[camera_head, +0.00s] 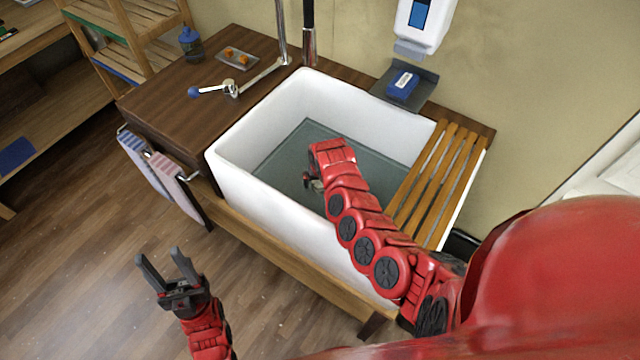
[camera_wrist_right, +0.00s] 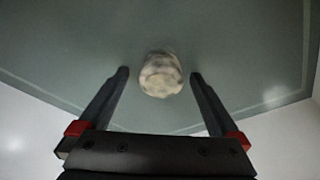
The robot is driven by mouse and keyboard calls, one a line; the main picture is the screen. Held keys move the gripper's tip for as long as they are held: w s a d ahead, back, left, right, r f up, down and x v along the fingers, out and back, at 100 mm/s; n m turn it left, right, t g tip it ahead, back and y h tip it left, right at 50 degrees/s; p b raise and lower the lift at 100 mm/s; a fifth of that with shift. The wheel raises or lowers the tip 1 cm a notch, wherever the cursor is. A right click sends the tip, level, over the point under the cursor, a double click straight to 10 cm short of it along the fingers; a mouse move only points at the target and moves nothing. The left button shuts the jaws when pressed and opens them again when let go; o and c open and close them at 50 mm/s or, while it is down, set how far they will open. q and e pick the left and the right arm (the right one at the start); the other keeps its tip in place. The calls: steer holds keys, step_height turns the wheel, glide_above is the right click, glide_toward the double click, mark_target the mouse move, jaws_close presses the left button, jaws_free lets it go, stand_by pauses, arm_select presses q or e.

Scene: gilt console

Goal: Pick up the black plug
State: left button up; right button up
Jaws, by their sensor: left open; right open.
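I cannot make out a black plug in either view. My right gripper (camera_head: 311,181) reaches down into the white basin (camera_head: 232,160), and its fingers are mostly hidden by my wrist. In the right wrist view the gripper (camera_wrist_right: 160,76) is open, with its two dark fingers apart. A pale, rounded, mottled lump (camera_wrist_right: 161,77) shows between the fingertips, against the grey-green surface (camera_wrist_right: 60,45) in the basin. I cannot tell whether the fingers touch it. My left gripper (camera_head: 157,254) is open and empty over the floor, left of the basin.
A wooden slatted rack (camera_head: 437,180) lies across the basin's right end. The counter (camera_head: 170,105) holds a tap (camera_head: 231,88), a small tray (camera_head: 238,61) and a blue bottle (camera_head: 190,42). A blue box (camera_head: 402,86) stands behind the basin. Towels (camera_head: 147,160) hang at the counter's left side.

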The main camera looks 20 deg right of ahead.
steer(key=shift+x, duration=0.95)
steer(key=shift+a, duration=0.1)
steer(key=c, duration=1.5)
steer(key=shift+r, duration=0.1)
steer(key=shift+r, duration=0.55)
step_height(320, 180, up, 9)
steer(key=shift+f+b, duration=0.15)
steer(key=shift+b, duration=0.8)
